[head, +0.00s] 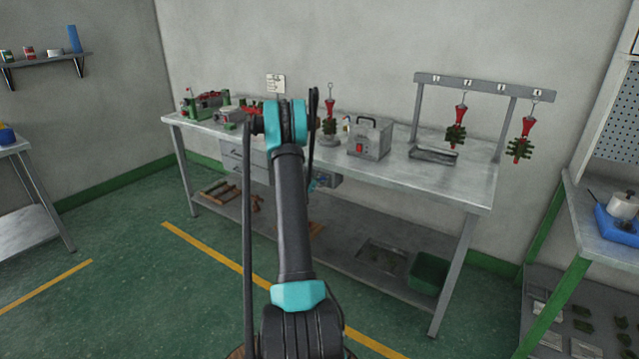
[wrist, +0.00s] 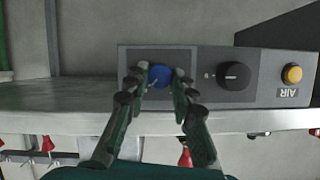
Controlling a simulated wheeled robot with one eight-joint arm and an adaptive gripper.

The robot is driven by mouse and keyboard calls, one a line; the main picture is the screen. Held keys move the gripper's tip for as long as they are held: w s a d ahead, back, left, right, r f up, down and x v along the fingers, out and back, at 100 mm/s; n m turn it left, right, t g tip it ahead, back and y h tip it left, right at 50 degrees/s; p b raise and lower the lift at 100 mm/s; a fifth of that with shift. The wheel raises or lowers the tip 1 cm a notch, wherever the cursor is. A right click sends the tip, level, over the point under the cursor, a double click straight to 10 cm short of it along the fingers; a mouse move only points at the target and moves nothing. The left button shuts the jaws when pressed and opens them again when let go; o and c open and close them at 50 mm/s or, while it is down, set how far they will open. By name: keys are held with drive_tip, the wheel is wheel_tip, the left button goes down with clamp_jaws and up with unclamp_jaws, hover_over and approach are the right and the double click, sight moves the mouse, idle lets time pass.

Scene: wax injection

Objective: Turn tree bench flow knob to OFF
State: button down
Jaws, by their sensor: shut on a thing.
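The tree bench control panel (wrist: 200,63) is a grey plate under the bench edge, seen upside down in the wrist view. A blue knob (wrist: 159,75) with a small pale mark sits on it, between the two fingers of my gripper (wrist: 159,88). My gripper is shut on this blue knob. The fingers partly cover its sides, and no flow label is readable beside it. In the head view, the panel (head: 328,180) shows small below the bench top, partly behind my arm.
A black knob (wrist: 235,76) and a yellow button (wrist: 292,74) labelled AIR are on the same panel, close to my right finger. The bench top (head: 460,180) holds a grey box (head: 370,140) and wax trees. Green floor is open in front of the bench.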

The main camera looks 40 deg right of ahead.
drive_tip(key=shift+w+a+f+n+g+h, duration=0.15)
drive_tip(key=shift+n+g+h, duration=0.75)
drive_tip(key=shift+n, duration=1.3)
drive_tip(key=shift+w+f+n+g+h, duration=0.1)
drive_tip(key=shift+n+g+h, duration=0.85)
drive_tip(key=shift+n, duration=1.25)
drive_tip(key=shift+w+a+f+n+g+h, duration=0.15)
drive_tip(key=shift+n+g+h, duration=0.75)
drive_tip(key=shift+n, duration=1.3)
drive_tip(key=shift+d, duration=0.1)
drive_tip(key=c, duration=1.3)
unclamp_jaws()
